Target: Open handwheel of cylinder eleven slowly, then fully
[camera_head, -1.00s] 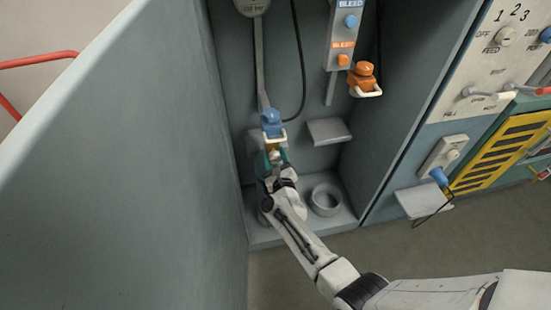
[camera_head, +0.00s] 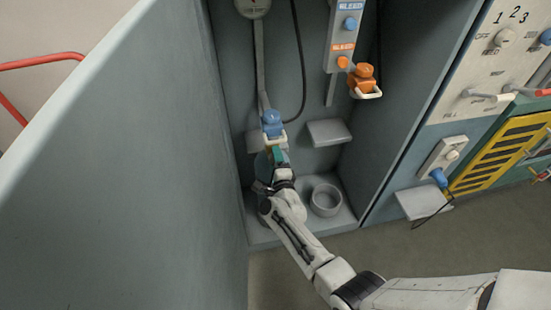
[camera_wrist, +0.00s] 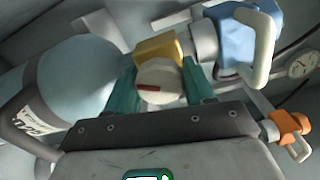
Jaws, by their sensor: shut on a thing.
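In the wrist view a pale cylinder (camera_wrist: 75,75) lies across the left, with a dark band and a partly cut-off label; I cannot read a number eleven. Its brass valve (camera_wrist: 158,51) carries a cream handwheel (camera_wrist: 158,86) with a red mark. My gripper (camera_wrist: 161,92) is shut on the handwheel, one teal finger on each side. A blue connector (camera_wrist: 236,38) with a white loop handle sits just right of the valve. In the head view my gripper (camera_head: 277,158) is below the blue connector (camera_head: 272,124) and hides the valve and most of the cylinder.
An orange connector (camera_head: 362,78) hangs on the right of the bay. A small shelf (camera_head: 329,132) and an empty ring holder (camera_head: 325,200) are right of my gripper. The bay's left wall (camera_head: 150,170) stands close to my arm. A switch panel (camera_head: 505,45) is at far right.

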